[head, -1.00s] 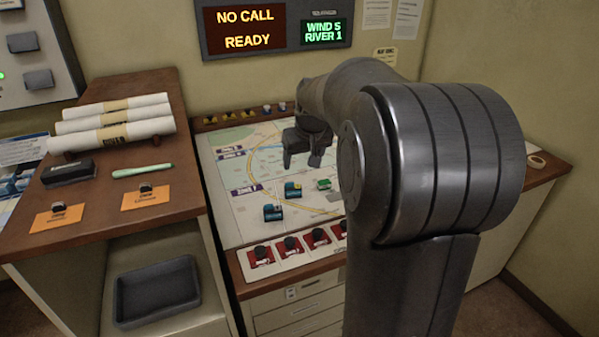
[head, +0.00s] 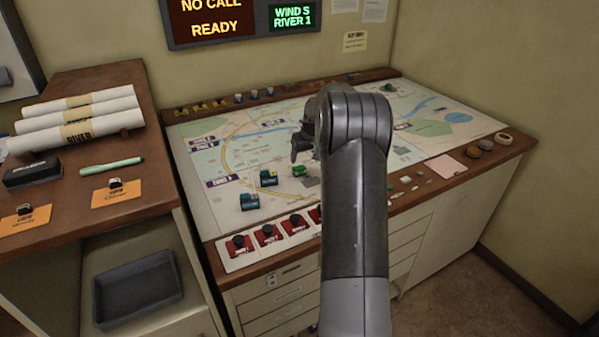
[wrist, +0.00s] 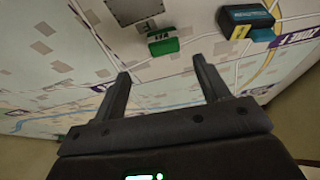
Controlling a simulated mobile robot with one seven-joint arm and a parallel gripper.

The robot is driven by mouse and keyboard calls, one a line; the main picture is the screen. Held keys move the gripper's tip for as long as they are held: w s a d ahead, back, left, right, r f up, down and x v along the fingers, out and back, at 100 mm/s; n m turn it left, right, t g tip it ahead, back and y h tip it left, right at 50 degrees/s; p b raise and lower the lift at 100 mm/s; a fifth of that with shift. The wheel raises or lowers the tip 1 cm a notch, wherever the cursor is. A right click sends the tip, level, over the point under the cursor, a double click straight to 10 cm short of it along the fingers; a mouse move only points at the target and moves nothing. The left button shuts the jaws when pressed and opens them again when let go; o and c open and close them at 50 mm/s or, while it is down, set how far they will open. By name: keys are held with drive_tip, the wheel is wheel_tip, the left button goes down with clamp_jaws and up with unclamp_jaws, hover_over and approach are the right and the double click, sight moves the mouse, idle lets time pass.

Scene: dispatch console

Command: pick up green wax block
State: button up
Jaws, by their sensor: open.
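A small green block (head: 299,169) with a pale label lies on the map board (head: 235,205), near its front edge. I cannot tell whether it is wax. In the wrist view the green block (wrist: 163,41) lies beyond my fingertips, roughly between their lines and apart from them. My gripper (wrist: 161,70) is open and empty, with its two fingers spread. In the head view my gripper (head: 297,150) hangs over the map just behind the green block, partly hidden by my arm.
Red-based knobs (head: 267,234) line the board's front edge. A green marker (head: 112,166) and paper rolls (head: 80,120) lie on the left cabinet. The right of the map is mostly clear.

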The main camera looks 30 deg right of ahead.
sight(300, 168)
drive_tip(key=x, duration=0.7)
drive_tip(key=shift+w+a+f, duration=0.2)
drive_tip(key=shift+a+f, duration=0.1)
drive_tip(key=shift+f, duration=0.1)
drive_tip(key=shift+c, duration=0.5)
drive_tip(key=c, duration=1)
drive_tip(key=shift+o, duration=0.2)
drive_tip(key=shift+r, duration=0.15)
